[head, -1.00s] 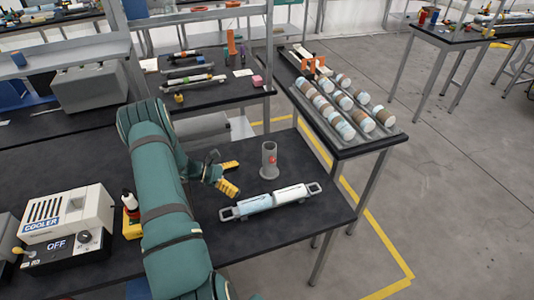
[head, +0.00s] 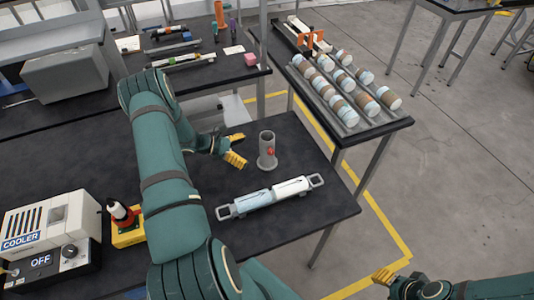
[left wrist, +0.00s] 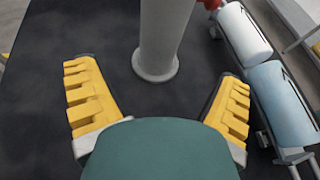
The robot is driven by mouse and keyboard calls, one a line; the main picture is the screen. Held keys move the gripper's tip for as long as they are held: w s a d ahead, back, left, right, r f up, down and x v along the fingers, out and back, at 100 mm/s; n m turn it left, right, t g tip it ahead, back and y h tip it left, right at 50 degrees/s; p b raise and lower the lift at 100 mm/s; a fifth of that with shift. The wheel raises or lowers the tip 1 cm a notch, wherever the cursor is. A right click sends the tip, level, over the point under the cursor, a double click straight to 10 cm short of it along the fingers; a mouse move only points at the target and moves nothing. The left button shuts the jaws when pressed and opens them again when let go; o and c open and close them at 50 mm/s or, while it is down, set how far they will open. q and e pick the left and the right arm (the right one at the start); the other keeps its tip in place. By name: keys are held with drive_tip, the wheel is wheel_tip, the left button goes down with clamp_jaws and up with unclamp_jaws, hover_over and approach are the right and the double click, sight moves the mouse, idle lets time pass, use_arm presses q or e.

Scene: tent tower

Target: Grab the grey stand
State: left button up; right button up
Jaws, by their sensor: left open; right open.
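The grey stand (head: 267,152) is an upright grey tube on a round base, with a red mark on its side. It stands on the black table just right of my left gripper (head: 232,150). In the left wrist view the stand (left wrist: 163,40) is beyond and between the yellow fingers of my left gripper (left wrist: 160,105), which are wide open and not touching it. Its top is cut off there. My right gripper (head: 383,278) shows at the lower right, over the floor and away from the stand; its yellow fingertip is partly visible.
A rack with pale cylinders (head: 270,197) lies in front of the stand. A cooler box (head: 50,230) and a yellow-based device (head: 125,225) are at the left. A side table at the back right holds several white-and-brown rolls (head: 343,105). Table space behind the stand is clear.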

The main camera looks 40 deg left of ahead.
sight(266, 163)
use_arm(q)
drive_tip(key=x, duration=0.8)
drive_tip(key=shift+w+d+f, duration=0.1)
drive_tip(key=shift+w+d, duration=0.1)
drive_tip(key=shift+w, duration=0.1)
drive_tip(key=c, duration=1.4)
